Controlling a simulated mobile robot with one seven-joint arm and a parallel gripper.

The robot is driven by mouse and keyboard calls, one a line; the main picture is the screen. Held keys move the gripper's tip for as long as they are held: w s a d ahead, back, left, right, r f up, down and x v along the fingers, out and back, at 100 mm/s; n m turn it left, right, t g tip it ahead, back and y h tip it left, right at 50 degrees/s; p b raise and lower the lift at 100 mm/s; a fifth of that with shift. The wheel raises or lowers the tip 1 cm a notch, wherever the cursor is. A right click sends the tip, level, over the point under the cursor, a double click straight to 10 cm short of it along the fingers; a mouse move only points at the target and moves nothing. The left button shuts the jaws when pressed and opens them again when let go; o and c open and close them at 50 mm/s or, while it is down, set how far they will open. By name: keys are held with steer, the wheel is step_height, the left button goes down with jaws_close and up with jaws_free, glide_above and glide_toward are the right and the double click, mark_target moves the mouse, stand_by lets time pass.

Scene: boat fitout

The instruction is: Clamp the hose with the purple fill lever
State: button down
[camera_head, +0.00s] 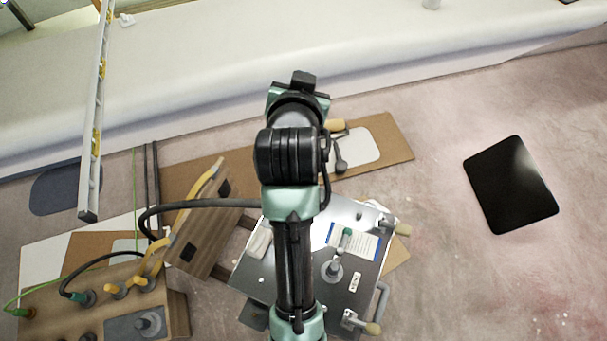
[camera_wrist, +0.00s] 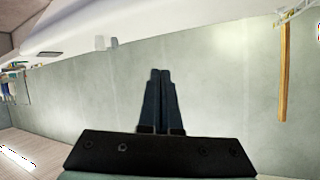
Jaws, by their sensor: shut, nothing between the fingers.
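No purple lever shows in either view. In the head view a black hose (camera_head: 205,203) arcs from the wooden unit at the left toward my arm, where its end is hidden. A second black hose (camera_head: 92,264) curves above the wooden box at lower left. I cannot tell which hose goes with a purple lever. My gripper (camera_wrist: 160,72) shows in the wrist view, its two dark fingers together and empty, facing a plain grey-green wall. In the head view my arm stands in the middle and its fingers cannot be made out.
A wooden box (camera_head: 172,310) with several fittings and yellow-orange handles is at lower left. A metal-topped table (camera_head: 335,288) with a lever fitting and a paper lies beside my arm. A ladder (camera_head: 96,120) leans at left. A black mat (camera_head: 510,185) lies on open floor at right.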

steer(key=s+f+g, duration=0.4)
steer(key=s+f, duration=0.3)
steer(key=f, duration=0.8)
steer(key=s+f+m+g+h+b, duration=0.1)
steer(key=s+f+g, duration=0.4)
steer(key=f, duration=1)
steer(key=s, duration=0.3)
steer(key=shift+s+d+m, duration=0.3)
steer(key=shift+f, duration=0.1)
steer(key=b+x, duration=0.2)
steer(key=x, duration=0.8)
steer(key=shift+d+f+b, duration=0.1)
steer(key=shift+b, duration=0.3)
steer(key=s, duration=0.1)
steer(key=s+a+p, duration=0.1)
steer(key=s, duration=0.1)
steer(key=shift+s+a+f, duration=0.1)
steer(key=shift+a+f, duration=0.05)
steer(key=shift+s+a+f, duration=0.1)
steer(key=shift+s+a, duration=0.05)
steer(key=shift+s, duration=0.1)
